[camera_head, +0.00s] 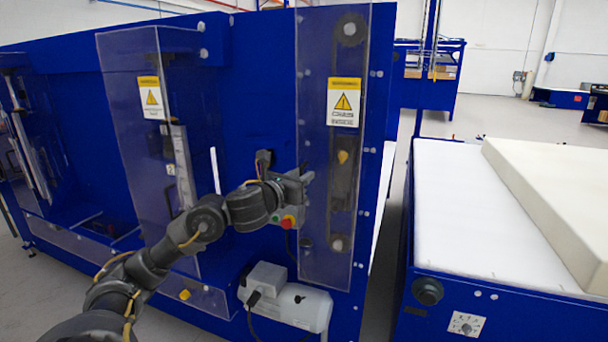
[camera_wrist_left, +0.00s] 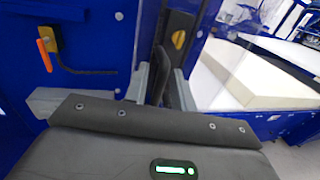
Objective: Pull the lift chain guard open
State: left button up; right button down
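The lift chain guard (camera_head: 315,205) is a tall clear panel with a yellow warning label, standing in front of the vertical chain and its sprockets on the blue machine. In the head view my left gripper (camera_head: 304,175) is at the guard's left edge, about mid-height. In the left wrist view my left gripper's two grey fingers (camera_wrist_left: 163,86) stand apart, with a dark upright piece (camera_wrist_left: 162,72), which looks like a handle, between them. I see no clear grip on it; contact is hard to tell. The guard looks closed over the chain. My right gripper is not in view.
A button box with a red knob (camera_head: 288,221) sits just below my left gripper. A grey motor (camera_head: 290,305) juts out below. Another clear guard (camera_head: 135,120) stands to the left. A blue table with a white top (camera_head: 450,220) and a foam block (camera_head: 560,190) is at right.

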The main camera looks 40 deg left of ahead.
pick_arm(q)
jog(key=shift+w+r, duration=0.1)
jog(key=shift+w, duration=0.2)
jog(key=shift+c, duration=0.3)
grip_shut()
jog(key=shift+s, duration=0.1)
jog(key=shift+d, duration=0.1)
